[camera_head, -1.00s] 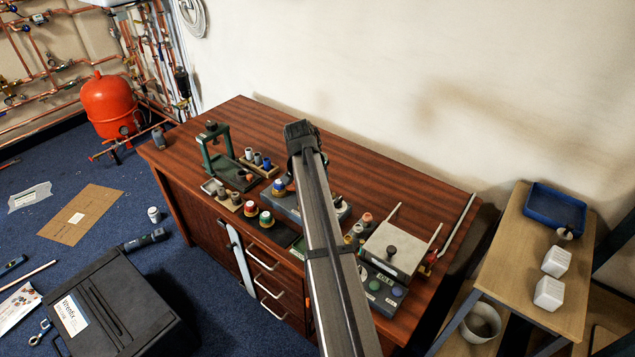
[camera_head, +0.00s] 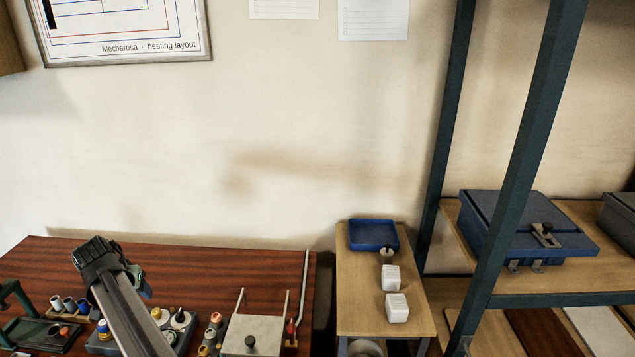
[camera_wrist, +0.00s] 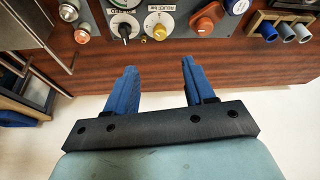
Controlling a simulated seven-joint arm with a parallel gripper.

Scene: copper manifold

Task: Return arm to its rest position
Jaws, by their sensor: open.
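My arm (camera_head: 128,310) reaches up from the bottom left of the head view, over the wooden workbench (camera_head: 200,263). Its dark end joint (camera_head: 95,255) is above the bench's back part. My gripper (camera_wrist: 160,72) shows in the wrist view with two blue fingers apart and nothing between them. It points toward the bench-top items, apart from them as far as I can see. In the head view the fingers cannot be made out.
Dials (camera_wrist: 124,27) and an orange knob (camera_wrist: 205,20) lie ahead of the fingers. A lidded box (camera_head: 252,335) stands on the bench. A side table with a blue tray (camera_head: 374,235) and white blocks (camera_head: 397,307) is right, beside a shelf rack (camera_head: 450,130).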

